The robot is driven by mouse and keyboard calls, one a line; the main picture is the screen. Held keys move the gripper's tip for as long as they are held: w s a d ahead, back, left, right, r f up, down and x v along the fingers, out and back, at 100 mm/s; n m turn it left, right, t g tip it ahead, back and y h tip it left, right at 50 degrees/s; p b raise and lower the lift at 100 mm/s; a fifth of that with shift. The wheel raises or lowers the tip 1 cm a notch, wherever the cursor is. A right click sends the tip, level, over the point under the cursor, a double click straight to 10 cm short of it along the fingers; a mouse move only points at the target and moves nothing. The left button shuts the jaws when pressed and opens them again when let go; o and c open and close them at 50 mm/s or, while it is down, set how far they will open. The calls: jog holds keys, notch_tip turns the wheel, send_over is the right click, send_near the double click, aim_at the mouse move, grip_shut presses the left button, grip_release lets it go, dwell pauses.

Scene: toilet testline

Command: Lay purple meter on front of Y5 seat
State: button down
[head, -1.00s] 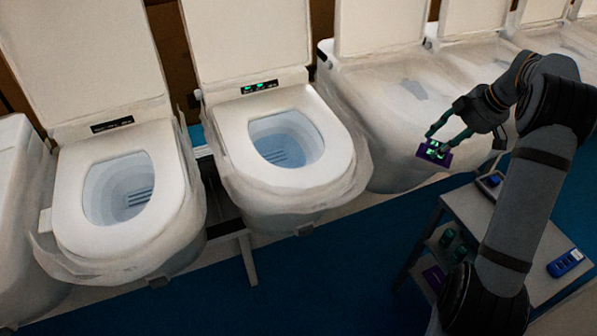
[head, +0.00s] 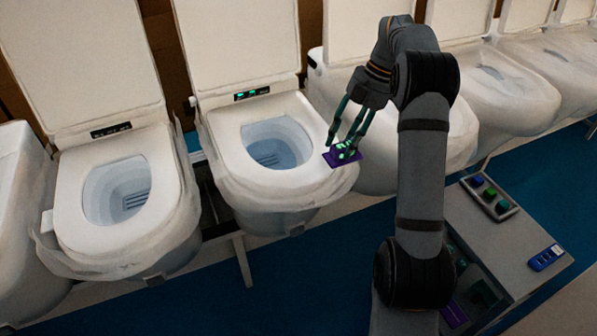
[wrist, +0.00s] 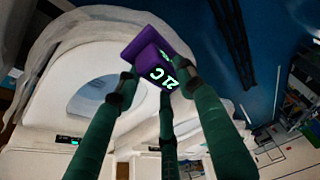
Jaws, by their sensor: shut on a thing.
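The purple meter (head: 343,155) has a lit green display and is held in my gripper (head: 347,145), which is shut on it. It hangs in the air near the right front edge of a toilet seat (head: 300,175) in the head view. In the wrist view the green fingers grip the purple meter (wrist: 158,62), and its display shows glowing characters. The white seat (wrist: 62,75) and its bowl opening lie behind the meter there. I cannot read a Y5 label on any toilet.
Another toilet with an open lid (head: 120,200) stands to the left, and more wrapped toilets (head: 505,80) stand to the right. A grey cart (head: 500,235) carries a tray of coloured parts (head: 489,197) and a blue device (head: 546,257). Blue floor lies in front.

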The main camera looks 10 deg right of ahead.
jog(key=w+a+f+p, duration=0.1)
jog(key=w+a+f, duration=0.1)
jog(key=a, duration=0.1)
jog(key=w+a+f, duration=0.1)
jog(key=a+f, duration=0.1)
jog(key=a, duration=0.1)
jog(key=w+a+f+p, duration=0.1)
jog(key=w+a+f, duration=0.1)
jog(key=a, duration=0.2)
jog(key=shift+w+f+p, duration=0.35)
jog(key=shift+f+p, duration=0.75)
jog(key=shift+f, duration=1.25)
jog(key=shift+f, duration=0.15)
jog(key=c, duration=1.2)
grip_release()
jog(key=shift+o, duration=0.5)
